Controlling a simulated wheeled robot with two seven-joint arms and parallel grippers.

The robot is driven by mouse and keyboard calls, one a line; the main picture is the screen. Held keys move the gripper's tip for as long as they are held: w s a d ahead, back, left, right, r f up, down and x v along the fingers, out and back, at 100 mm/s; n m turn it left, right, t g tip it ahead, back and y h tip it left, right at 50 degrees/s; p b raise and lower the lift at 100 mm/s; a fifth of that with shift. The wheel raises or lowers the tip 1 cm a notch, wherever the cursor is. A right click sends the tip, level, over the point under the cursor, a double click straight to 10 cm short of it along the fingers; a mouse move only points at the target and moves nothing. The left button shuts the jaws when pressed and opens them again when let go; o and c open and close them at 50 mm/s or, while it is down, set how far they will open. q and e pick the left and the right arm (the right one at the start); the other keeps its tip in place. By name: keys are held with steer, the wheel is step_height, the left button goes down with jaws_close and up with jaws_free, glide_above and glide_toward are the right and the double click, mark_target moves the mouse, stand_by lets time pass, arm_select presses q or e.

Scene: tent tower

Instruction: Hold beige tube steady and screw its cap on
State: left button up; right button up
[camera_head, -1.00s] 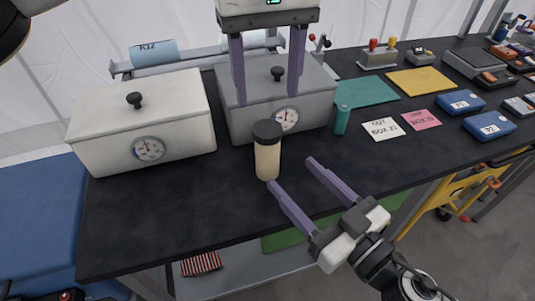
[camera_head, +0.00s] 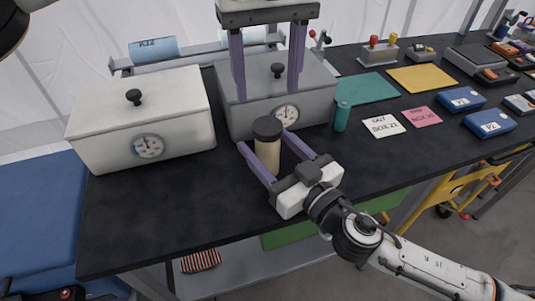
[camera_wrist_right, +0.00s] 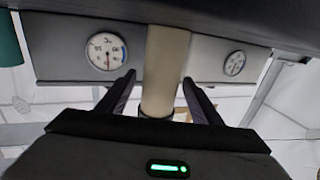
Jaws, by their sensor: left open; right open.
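The beige tube (camera_head: 267,155) stands upright on the dark table with its dark cap (camera_head: 267,129) on top. In the right wrist view the tube (camera_wrist_right: 163,65) shows between the fingers. My right gripper (camera_head: 263,138) is open, low at the table, with one finger on each side of the tube; I cannot tell whether either touches it. My left gripper (camera_head: 268,88) is open and empty, pointing down above and behind the cap, in front of the grey box. How tightly the cap sits cannot be seen.
A white lidded box (camera_head: 140,120) with a dial stands left, and a grey lidded box (camera_head: 310,97) with a dial stands just behind the tube. A small teal bottle (camera_head: 341,116) is to the right. The table front (camera_head: 180,215) is clear.

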mark_target(268, 125)
jaws_close()
arm_select(q)
steer(key=n, duration=1.1)
steer(key=shift+n, duration=0.4)
steer(key=n, duration=1.5)
steer(key=shift+f, duration=4.05)
